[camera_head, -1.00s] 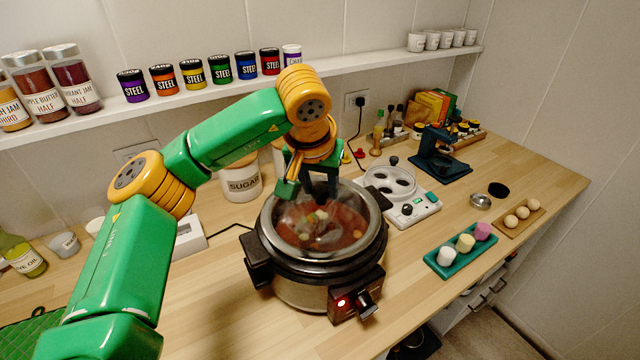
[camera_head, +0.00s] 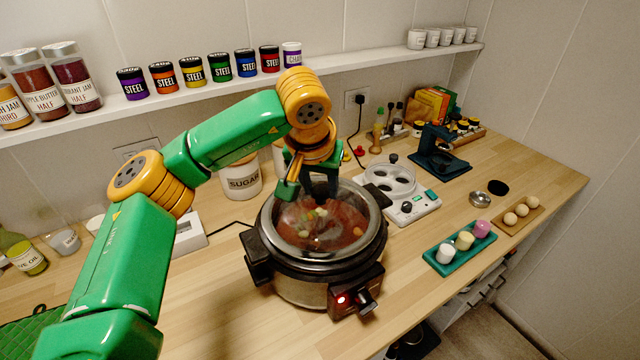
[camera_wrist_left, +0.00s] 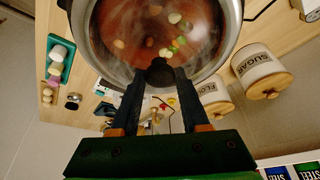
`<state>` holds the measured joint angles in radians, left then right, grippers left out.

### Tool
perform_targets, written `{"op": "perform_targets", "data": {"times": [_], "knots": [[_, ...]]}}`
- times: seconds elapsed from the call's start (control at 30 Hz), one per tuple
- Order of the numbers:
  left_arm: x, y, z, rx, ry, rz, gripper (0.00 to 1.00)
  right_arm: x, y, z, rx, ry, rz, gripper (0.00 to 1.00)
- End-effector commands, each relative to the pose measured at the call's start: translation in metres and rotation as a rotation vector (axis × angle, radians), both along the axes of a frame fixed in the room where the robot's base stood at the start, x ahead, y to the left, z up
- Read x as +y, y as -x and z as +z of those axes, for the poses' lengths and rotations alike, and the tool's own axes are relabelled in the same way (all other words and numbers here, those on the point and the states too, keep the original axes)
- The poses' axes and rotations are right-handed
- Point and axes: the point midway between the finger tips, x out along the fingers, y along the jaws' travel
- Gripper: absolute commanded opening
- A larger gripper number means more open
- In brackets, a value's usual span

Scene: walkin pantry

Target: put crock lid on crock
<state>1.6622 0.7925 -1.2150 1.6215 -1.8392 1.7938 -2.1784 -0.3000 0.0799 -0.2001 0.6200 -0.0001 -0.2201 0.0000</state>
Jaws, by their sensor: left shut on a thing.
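The crock (camera_head: 312,289) is a round slow cooker with dark side handles and a lit red light on its front box. It stands on the wooden counter and holds red-brown stew with vegetables. The crock lid (camera_head: 349,247) is clear glass with a metal rim and lies level over the crock's mouth; I cannot tell whether its rim rests all the way round. My left gripper (camera_head: 314,194) points down at the lid's middle. In the left wrist view, its fingers (camera_wrist_left: 160,84) are shut on the lid's dark knob (camera_wrist_left: 158,70). My right gripper is not in view.
A white burner unit (camera_head: 402,196) stands close right of the crock. A sugar canister (camera_head: 241,181) stands behind, under a wall shelf (camera_head: 200,95) with jars. The counter in front of the crock is clear.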

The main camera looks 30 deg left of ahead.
Motion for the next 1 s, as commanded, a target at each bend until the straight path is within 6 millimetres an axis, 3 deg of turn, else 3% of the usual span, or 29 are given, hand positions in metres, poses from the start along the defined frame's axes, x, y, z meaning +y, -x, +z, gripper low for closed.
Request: {"op": "perform_targets", "data": {"times": [0.97,1.0], "knots": [[0.0001,0.0000,-0.0077,-0.002,0.000,0.001,0.00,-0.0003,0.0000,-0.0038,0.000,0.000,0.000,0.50],[0.0001,0.0000,-0.0078,-0.002,0.000,0.001,0.48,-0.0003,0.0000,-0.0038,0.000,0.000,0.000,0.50]]}}
